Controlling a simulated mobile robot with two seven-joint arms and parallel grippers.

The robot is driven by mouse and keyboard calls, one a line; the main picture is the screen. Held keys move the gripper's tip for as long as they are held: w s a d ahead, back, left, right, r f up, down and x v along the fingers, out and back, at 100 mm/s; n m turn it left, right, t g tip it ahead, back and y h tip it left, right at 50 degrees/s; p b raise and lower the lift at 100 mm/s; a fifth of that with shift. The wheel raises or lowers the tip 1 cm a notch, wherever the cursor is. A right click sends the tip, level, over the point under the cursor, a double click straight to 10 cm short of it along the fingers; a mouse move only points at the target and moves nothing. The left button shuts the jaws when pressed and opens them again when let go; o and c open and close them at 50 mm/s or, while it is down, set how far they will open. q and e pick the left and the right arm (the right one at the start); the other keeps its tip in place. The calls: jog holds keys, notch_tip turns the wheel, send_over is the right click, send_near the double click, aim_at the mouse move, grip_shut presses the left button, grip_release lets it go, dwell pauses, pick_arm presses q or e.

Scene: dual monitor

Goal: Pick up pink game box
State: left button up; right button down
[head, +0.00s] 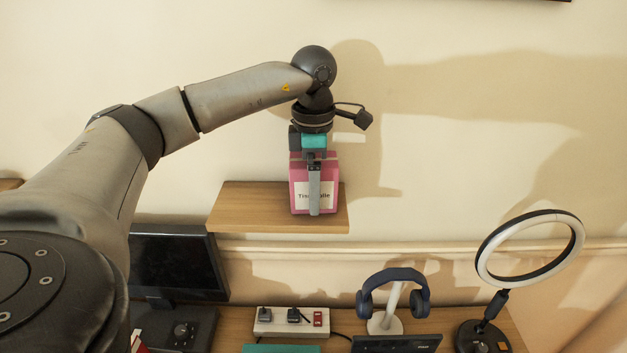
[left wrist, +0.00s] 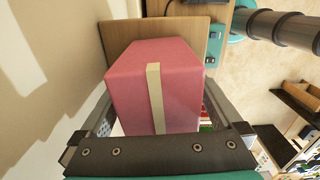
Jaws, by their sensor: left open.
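The pink game box (head: 298,185) stands upright on a wooden wall shelf (head: 240,200) in the head view, with a white label on its front. My left gripper (head: 314,192) points down over it, with one finger in front of the label. In the left wrist view the pink box (left wrist: 175,90) fills the middle, with a pale strip along it. The fingers of my left gripper (left wrist: 162,125) are open, one on each side of the box. Whether they touch it cannot be told. My right gripper is not in view.
Below the shelf is a desk with a dark monitor (head: 178,262), a white power strip (head: 290,321), blue headphones on a stand (head: 394,293) and a ring light (head: 530,248). The wall is close behind the box. The shelf is bare left of the box.

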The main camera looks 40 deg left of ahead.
pick_arm(q)
jog(key=c, duration=1.5)
